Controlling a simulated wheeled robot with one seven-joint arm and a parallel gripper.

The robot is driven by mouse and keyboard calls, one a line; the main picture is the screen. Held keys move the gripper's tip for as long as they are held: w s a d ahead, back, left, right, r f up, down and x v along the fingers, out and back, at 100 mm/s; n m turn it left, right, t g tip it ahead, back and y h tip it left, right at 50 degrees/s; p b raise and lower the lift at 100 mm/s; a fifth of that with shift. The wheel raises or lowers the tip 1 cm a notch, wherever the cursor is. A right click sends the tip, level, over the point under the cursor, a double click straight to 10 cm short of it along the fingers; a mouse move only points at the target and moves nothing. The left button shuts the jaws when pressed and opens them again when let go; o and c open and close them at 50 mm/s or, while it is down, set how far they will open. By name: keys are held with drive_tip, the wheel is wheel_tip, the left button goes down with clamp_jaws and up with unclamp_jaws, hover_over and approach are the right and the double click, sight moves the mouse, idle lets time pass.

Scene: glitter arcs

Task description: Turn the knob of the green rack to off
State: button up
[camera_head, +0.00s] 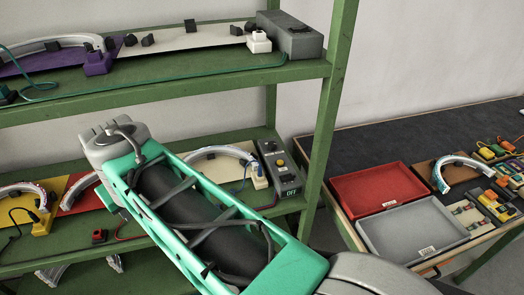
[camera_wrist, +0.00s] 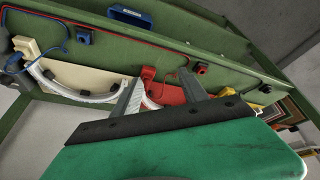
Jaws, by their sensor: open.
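The green rack (camera_head: 330,110) fills the left and middle of the head view. On its middle shelf, at the right end, stands a grey control box (camera_head: 289,181) with a yellow round part (camera_head: 280,162), a dark part behind it and an "OFF" label at its front. Which way the knob points is too small to tell. My arm crosses in front of the shelf, left of the box; my gripper is hidden there. The control box is not recognisable in that view.
A cream board with a white arc (camera_head: 225,155) lies left of the control box. Red and yellow boards lie farther left. Another grey box (camera_head: 290,38) sits on the upper shelf. A table at right holds a red tray (camera_head: 345,172) and a grey tray (camera_head: 375,222).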

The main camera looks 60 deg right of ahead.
drive_tip(key=d+f+m+h+b, duration=0.1)
drive_tip(key=d+f+m+b, duration=0.1)
drive_tip(key=d+f+b, duration=0.55)
drive_tip(key=m+g+h+b, duration=0.2)
drive_tip(key=m+g+b, duration=0.1)
drive_tip(key=m+b, duration=0.65)
approach(272, 143)
drive_tip(key=f, duration=0.1)
drive_tip(key=d+f+m+p, duration=0.1)
drive_tip(key=f, duration=0.1)
drive_tip(key=shift+w, duration=0.1)
drive_tip(key=b+x, duration=0.3)
drive_tip(key=x, duration=0.2)
drive_tip(key=shift+d+f+b, duration=0.15)
drive_tip(key=shift+d+b, duration=0.05)
drive_tip(key=shift+b, duration=0.1)
clamp_jaws()
